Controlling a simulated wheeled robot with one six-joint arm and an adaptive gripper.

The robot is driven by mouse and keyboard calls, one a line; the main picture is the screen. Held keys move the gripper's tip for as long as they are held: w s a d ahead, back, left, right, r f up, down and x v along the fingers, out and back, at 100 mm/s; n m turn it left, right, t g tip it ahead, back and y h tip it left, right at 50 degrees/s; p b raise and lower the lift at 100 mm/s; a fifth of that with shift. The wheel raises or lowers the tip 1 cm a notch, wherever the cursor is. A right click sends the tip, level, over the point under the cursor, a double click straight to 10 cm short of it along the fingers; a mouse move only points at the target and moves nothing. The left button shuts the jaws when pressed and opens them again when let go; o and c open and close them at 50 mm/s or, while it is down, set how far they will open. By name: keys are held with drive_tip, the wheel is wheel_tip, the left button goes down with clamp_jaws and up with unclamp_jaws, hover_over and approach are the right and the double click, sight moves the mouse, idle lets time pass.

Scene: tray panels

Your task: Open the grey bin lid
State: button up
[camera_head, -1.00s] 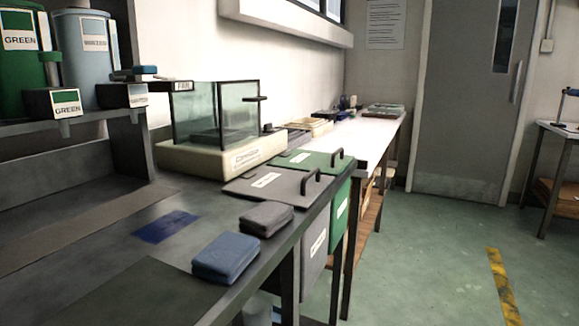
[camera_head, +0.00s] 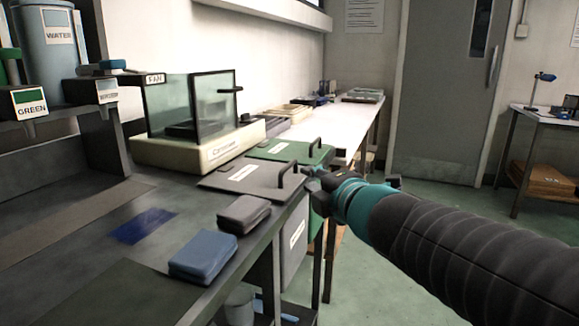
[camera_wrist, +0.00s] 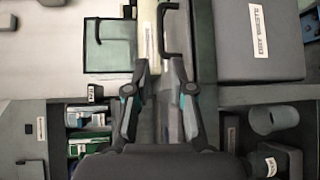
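The grey bin lid (camera_head: 236,181) lies flat and closed on the bench in the head view. Its dark, upright handle (camera_head: 281,178) stands near the right edge. My gripper (camera_head: 311,180) is just right of that handle; I cannot tell from the head view whether they touch. In the wrist view my gripper (camera_wrist: 160,64) has its two fingers apart with nothing clearly held between them. A dark bent handle (camera_wrist: 170,7) shows beyond the fingertips there; which lid it belongs to is hard to tell.
A green lid (camera_head: 270,153) with its own handle lies just behind. A cream-based glass box (camera_head: 190,152) stands to the left. Grey (camera_head: 243,213) and blue (camera_head: 203,257) folded cloths lie in front.

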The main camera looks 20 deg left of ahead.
sight(290, 167)
drive_tip(key=b+x, duration=0.1)
drive_tip(key=x, duration=1.2)
drive_tip(key=shift+d+f+b, duration=0.1)
drive_tip(key=shift+f+b, duration=0.05)
drive_tip(key=shift+b, duration=0.15)
clamp_jaws()
